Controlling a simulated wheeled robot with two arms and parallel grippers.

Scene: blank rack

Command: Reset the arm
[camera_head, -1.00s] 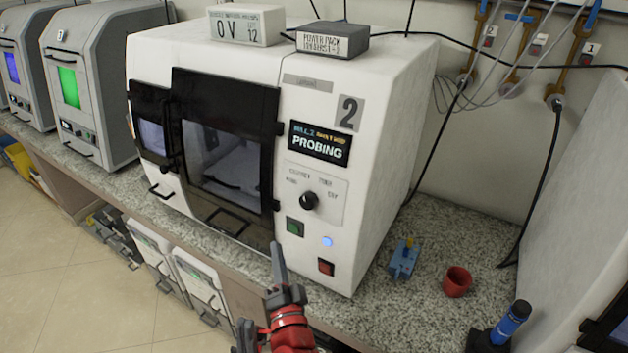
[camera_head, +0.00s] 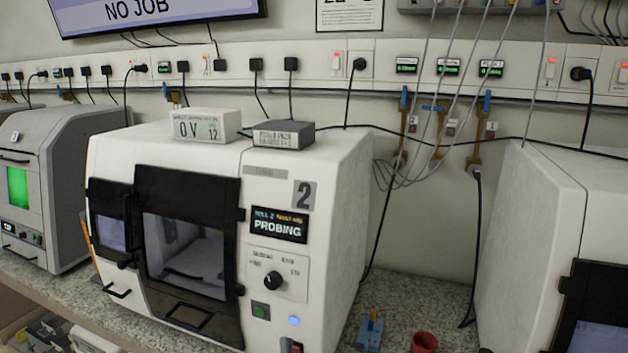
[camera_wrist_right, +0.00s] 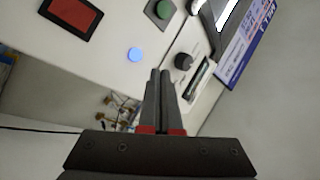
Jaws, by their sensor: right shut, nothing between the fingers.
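My right gripper (camera_wrist_right: 160,75) is shut and empty in the right wrist view, its two dark fingers together in front of the white machine's control panel. In the head view only a dark tip of it (camera_head: 285,346) shows at the bottom edge, by the red button (camera_head: 297,347). The white machine (camera_head: 330,210), marked 2, has a display reading PROBING (camera_head: 278,225), a black knob (camera_head: 272,281), a green button (camera_head: 260,309) and a lit blue light (camera_head: 294,321). Its dark-framed door (camera_head: 190,245) looks shut. My left gripper is in neither view.
A blue object (camera_head: 370,332) and a red cup (camera_head: 424,342) stand on the speckled counter to the right. Another white machine (camera_head: 530,230) stands further right, and a grey one (camera_head: 65,180) with a green screen is at left. Cables hang along the wall.

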